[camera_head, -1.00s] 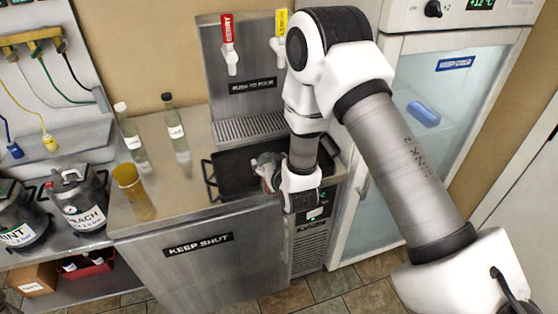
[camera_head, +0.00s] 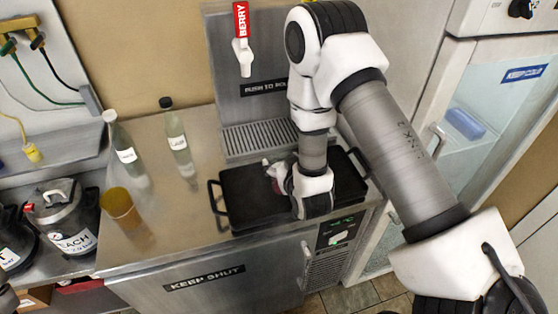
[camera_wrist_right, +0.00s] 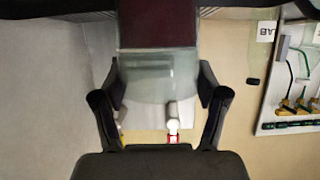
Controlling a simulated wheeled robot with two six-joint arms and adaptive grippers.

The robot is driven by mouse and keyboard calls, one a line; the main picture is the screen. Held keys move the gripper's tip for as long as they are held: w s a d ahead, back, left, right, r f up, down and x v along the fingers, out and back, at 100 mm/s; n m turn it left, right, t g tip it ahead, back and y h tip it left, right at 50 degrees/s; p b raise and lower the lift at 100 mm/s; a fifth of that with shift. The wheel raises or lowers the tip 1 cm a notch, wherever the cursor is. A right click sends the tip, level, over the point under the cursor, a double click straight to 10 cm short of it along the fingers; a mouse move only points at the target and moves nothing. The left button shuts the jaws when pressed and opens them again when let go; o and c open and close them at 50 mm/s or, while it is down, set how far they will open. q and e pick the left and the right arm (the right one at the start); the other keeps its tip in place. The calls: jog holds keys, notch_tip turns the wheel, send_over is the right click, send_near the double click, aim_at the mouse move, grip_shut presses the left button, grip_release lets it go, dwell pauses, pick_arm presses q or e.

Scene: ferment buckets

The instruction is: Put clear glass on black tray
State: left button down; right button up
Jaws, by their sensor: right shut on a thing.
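The black tray (camera_head: 240,190), with a handle at each end, lies on the steel counter in front of the drip grate in the head view. My right gripper (camera_head: 275,176) is over the tray, partly hidden by its own wrist. In the right wrist view its fingers (camera_wrist_right: 160,105) are closed around the sides of a clear glass (camera_wrist_right: 160,80). In the head view the glass is mostly hidden at the fingers, and I cannot tell whether it touches the tray.
Two labelled bottles (camera_head: 178,139) and an amber cup (camera_head: 121,207) stand left of the tray. A berry tap (camera_head: 243,50) hangs above the drip grate (camera_head: 260,136). Dark kegs (camera_head: 66,217) are at left. A glass-door fridge (camera_head: 500,110) stands at right. Counter between cup and tray is clear.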

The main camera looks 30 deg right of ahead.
jog(key=o, duration=1.4)
jog(key=shift+w, duration=0.15)
jog(key=o, duration=0.4)
jog(key=shift+d, duration=0.1)
jog(key=shift+s+r, duration=0.2)
jog(key=shift+s, duration=0.15)
jog(key=p+v, duration=0.8)
jog(key=v, duration=0.4)
jog(key=s+a+f+g+y, duration=0.1)
jog(key=s+f+g, duration=0.3)
jog(key=s+f, duration=0.1)
jog(key=s+a+f+n+g+y, duration=0.1)
jog(key=s+f+g, duration=0.3)
jog(key=s, duration=0.3)
jog(key=s+a+f+n+g+y, duration=0.1)
jog(key=s+f+g, duration=0.4)
jog(key=s+f, duration=0.1)
jog(key=shift+s+a+f, duration=0.15)
jog(key=shift+s+a, duration=0.05)
jog(key=shift+a, duration=0.15)
